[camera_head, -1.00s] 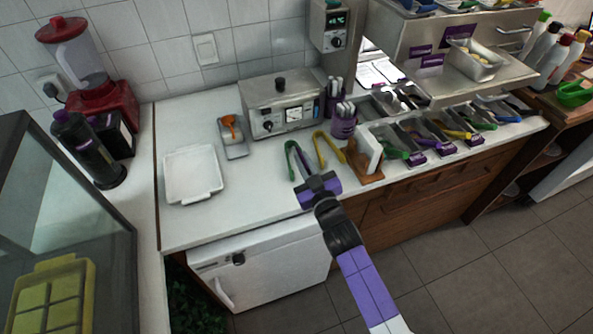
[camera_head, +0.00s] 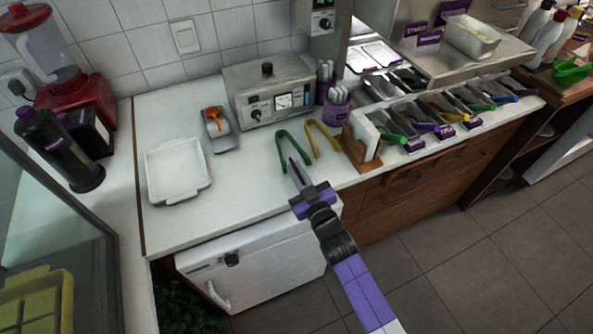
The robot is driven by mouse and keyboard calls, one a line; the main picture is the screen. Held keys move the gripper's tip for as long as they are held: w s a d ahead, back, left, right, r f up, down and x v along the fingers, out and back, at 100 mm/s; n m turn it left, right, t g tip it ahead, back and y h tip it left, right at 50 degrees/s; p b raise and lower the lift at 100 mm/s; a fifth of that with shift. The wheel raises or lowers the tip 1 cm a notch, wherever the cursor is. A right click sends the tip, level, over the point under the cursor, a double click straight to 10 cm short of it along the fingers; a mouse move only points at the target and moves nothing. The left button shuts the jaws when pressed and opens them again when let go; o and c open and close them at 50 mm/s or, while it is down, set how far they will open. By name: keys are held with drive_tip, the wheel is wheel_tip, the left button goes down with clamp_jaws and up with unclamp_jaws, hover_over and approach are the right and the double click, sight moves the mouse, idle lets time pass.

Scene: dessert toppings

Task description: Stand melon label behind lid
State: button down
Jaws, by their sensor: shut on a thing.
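My gripper (camera_head: 297,172) is low over the front of the white counter, just in front of the green tongs. It is shut on a thin dark purplish piece (camera_head: 293,163), seen nearly edge-on. This looks like a label, but no print on it can be read. A flat white square piece with raised edges and end tabs (camera_head: 178,171) lies on the counter to the left. I cannot tell whether it is a lid or a tray. A steel warmer with a black-knobbed lid (camera_head: 268,74) stands at the back.
Green tongs (camera_head: 281,142) and yellow tongs (camera_head: 322,134) lie by my gripper. A small tray with an orange scoop (camera_head: 219,138), a purple cup (camera_head: 336,108) and a wooden holder (camera_head: 357,151) stand nearby. Topping bins line the right. The counter between the white piece and green tongs is clear.

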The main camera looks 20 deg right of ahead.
drive_tip(key=shift+f, duration=0.2)
drive_tip(key=c, duration=1.5)
unclamp_jaws()
drive_tip(key=shift+r, duration=0.1)
drive_tip(key=shift+r, duration=0.15)
drive_tip(key=s+p, duration=0.1)
drive_tip(key=s, duration=0.3)
drive_tip(key=s+p, duration=0.1)
drive_tip(key=s, duration=0.3)
drive_tip(key=s+d, duration=0.1)
drive_tip(key=s, duration=0.3)
drive_tip(key=shift+p, duration=0.4)
